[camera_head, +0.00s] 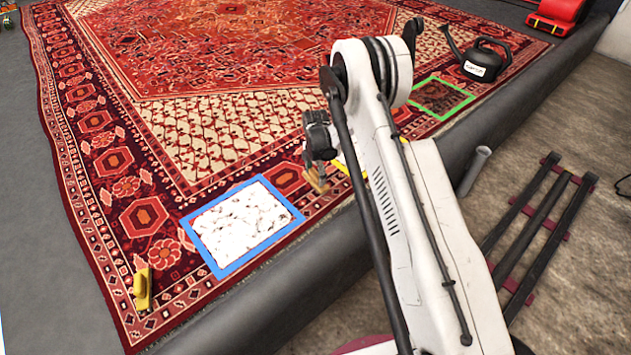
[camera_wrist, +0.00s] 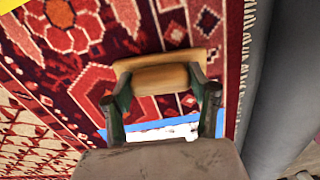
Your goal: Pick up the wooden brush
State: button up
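The wooden brush (camera_head: 316,179) is a small tan block just below my gripper (camera_head: 318,152), over the front border of the patterned rug (camera_head: 140,160). In the wrist view the brush (camera_wrist: 162,79) lies across the tips of my gripper (camera_wrist: 160,85), with one dark finger at each side of its body. The fingers stand apart by about the brush's width. I cannot tell if they press on it or only straddle it. I also cannot tell if the brush rests on the rug or is clear of it.
A blue-framed white patch (camera_head: 243,225) lies left of the brush. A yellow object (camera_head: 142,289) stands at the rug's near left. A green-framed dark patch (camera_head: 441,97) and black watering can (camera_head: 483,60) are at the right. A dark raised edge (camera_head: 490,105) borders the rug.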

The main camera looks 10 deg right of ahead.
aim_at(316, 172)
jog(key=c, duration=0.6)
jog(key=shift+r, duration=0.5)
notch_tip(316, 172, up, 4)
jog(key=shift+f+p, duration=0.15)
jog(key=shift+p, duration=1)
jog(key=s+a+r+p, duration=0.1)
jog(key=s+a+r, duration=0.1)
jog(key=a, duration=0.1)
jog(key=s+a+r+p, duration=0.1)
jog(key=s+a+r, duration=0.1)
jog(key=a, duration=0.1)
jog(key=s+a+r+p, duration=0.1)
jog(key=s+a+r, duration=0.1)
jog(key=a, duration=0.1)
jog(key=shift+s+a+r, duration=0.2)
jog(key=shift+s+a, duration=0.1)
jog(key=shift+s, duration=0.05)
